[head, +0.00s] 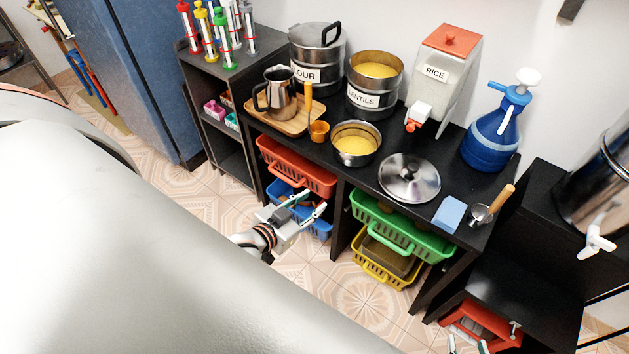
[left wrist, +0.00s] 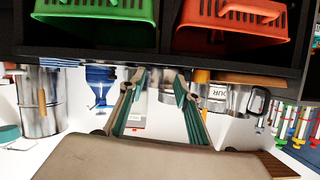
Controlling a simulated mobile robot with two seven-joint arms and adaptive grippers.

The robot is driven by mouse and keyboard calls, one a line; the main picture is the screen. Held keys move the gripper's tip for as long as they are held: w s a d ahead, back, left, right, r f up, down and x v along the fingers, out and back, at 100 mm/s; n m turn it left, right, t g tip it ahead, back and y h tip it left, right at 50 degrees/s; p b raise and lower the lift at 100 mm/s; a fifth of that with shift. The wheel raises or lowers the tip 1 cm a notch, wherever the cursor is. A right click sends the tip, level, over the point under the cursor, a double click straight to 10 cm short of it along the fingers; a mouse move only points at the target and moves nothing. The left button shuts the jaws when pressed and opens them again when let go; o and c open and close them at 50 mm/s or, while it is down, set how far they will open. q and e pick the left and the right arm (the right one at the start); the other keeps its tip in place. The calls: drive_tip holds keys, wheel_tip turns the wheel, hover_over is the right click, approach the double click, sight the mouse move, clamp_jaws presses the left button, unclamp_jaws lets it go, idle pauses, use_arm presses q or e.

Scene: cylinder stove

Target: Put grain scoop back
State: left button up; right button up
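An orange scoop (head: 319,131) with an upright yellow-orange handle is at the right end of the wooden tray (head: 262,119); I cannot tell whether it touches the tray. A metal scoop (head: 481,213) with a wooden handle lies at the right end of the black table. The lentils canister (head: 372,92) is open, full of yellow grain. My left gripper (head: 312,202) is open and empty in front of the table, below its top, near the blue basket; its parted fingers also show in the left wrist view (left wrist: 160,78). My right gripper (head: 467,344) is partly in view at the bottom edge, fingers apart.
A pot of yellow grain (head: 356,143), a steel lid (head: 409,178), a blue sponge (head: 449,214) and a rice dispenser (head: 441,72) crowd the tabletop. A red basket (head: 297,166) and a green basket (head: 400,235) sit beneath it. A blue jug (head: 494,140) stands at right.

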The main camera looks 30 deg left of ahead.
use_arm(q)
drive_tip(key=s+d+f+m+g+h, duration=0.1)
drive_tip(key=s+d+f+m+g, duration=0.1)
drive_tip(key=s+d+f, duration=0.5)
drive_tip(key=s+d, duration=0.1)
drive_tip(key=s, duration=0.2)
drive_tip(key=shift+d+g+h, duration=0.35)
drive_tip(key=shift+g+h, duration=0.05)
